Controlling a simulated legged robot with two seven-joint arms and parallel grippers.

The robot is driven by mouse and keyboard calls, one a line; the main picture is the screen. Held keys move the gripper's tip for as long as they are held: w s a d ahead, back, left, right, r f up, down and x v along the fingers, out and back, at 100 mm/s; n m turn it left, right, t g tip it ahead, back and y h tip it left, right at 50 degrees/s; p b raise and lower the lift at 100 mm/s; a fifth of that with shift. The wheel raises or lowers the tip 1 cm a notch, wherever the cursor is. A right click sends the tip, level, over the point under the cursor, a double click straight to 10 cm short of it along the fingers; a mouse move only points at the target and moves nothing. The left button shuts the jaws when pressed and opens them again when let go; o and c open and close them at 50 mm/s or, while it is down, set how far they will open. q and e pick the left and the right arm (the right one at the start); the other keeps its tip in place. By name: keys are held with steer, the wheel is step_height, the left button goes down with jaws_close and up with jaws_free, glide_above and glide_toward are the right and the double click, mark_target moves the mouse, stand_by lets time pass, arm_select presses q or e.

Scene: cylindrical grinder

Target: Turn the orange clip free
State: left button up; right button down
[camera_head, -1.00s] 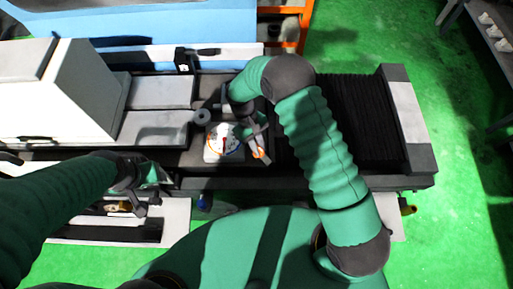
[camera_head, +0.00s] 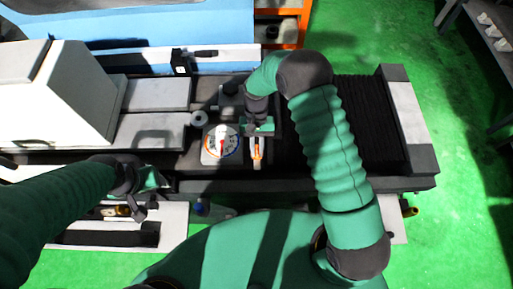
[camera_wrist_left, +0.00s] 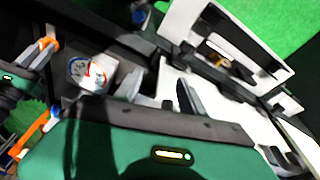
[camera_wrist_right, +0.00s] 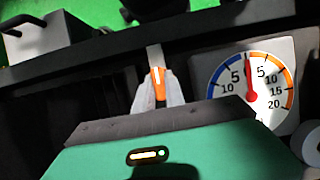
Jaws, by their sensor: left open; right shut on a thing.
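The orange clip (camera_head: 257,152) is a narrow white-and-orange piece right of the round dial gauge (camera_head: 222,143) on the machine bed. In the right wrist view the clip (camera_wrist_right: 157,78) stands between the pale fingertips of my right gripper (camera_wrist_right: 158,95), which is shut on it. From the head my right gripper (camera_head: 257,140) is over the clip, its tips partly hidden by its own body. My left gripper (camera_head: 138,208) is open and empty at the machine's front left, away from the clip. Its spread fingers (camera_wrist_left: 158,95) show in the left wrist view.
The gauge stands close beside the clip and my right gripper. A white grinder housing (camera_head: 60,90) is at the left and black ribbed bellows (camera_head: 365,125) at the right. A white tray with a dark slot (camera_head: 105,233) lies below my left gripper.

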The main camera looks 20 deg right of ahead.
steer(key=shift+s+f, duration=0.1)
steer(key=shift+s, duration=0.2)
steer(key=c, duration=1.7)
jaws_free()
steer(key=o, duration=0.3)
steer(key=shift+w+r, duration=0.45)
steer(key=shift+r, duration=0.05)
steer(key=b+v, duration=0.3)
steer(key=v, duration=1.2)
steer(key=shift+r, duration=0.45)
steer(key=shift+d, duration=0.1)
